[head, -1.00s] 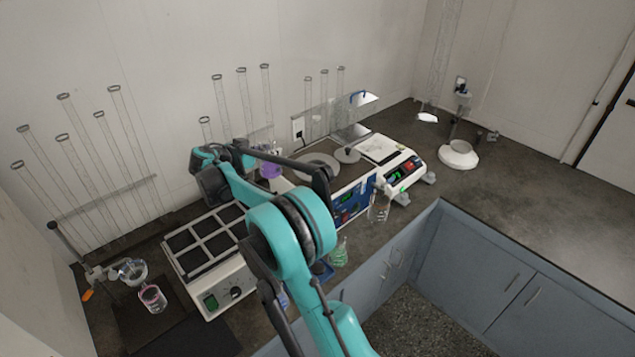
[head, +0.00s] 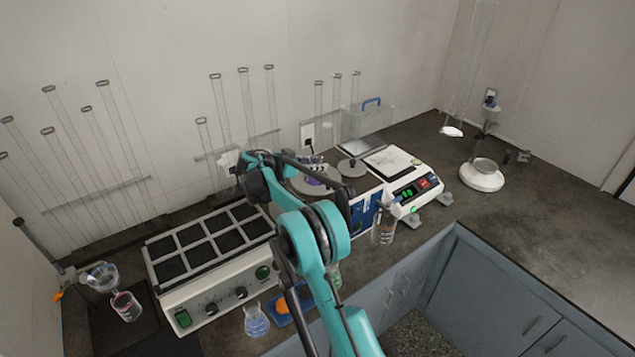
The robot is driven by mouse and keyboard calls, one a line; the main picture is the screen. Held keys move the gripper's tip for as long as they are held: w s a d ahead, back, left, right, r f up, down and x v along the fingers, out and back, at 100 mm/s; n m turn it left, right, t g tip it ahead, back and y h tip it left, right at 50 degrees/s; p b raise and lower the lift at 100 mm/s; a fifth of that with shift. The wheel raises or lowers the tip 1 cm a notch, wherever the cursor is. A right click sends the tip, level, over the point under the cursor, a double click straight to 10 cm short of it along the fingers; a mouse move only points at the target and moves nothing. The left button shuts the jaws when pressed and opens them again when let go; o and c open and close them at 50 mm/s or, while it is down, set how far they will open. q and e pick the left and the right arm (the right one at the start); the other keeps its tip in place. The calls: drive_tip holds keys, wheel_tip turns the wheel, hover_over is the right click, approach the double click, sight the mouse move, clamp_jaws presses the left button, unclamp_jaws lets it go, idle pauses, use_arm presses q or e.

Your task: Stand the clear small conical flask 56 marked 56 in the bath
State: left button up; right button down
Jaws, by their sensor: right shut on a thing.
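My right gripper (head: 240,167) is shut, above the back of the bench near the wall. A pale, clear thing (head: 228,159) shows at its jaws; it looks like the clear small conical flask, but its outline is blurred and no mark 56 can be read. The bath (head: 364,214) has a blue front and round lids or rings (head: 351,168) on top; it stands right of the gripper. My right arm hides its left part. A purple flask (head: 313,181) shows at the bath's top, partly behind my arm. My left gripper is out of view.
A white shaker (head: 216,285) with a dark gridded top stands left of the bath. A balance (head: 405,178) stands right of it. Flasks with clear (head: 384,231), blue (head: 256,320) and green (head: 335,276) contents stand along the front. Tall glass tubes (head: 126,130) line the wall.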

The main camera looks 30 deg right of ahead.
sight(310, 176)
drive_tip(key=shift+f+b, duration=0.55)
drive_tip(key=shift+f, duration=1.8)
drive_tip(key=shift+f, duration=0.1)
drive_tip(key=c, duration=1.1)
unclamp_jaws()
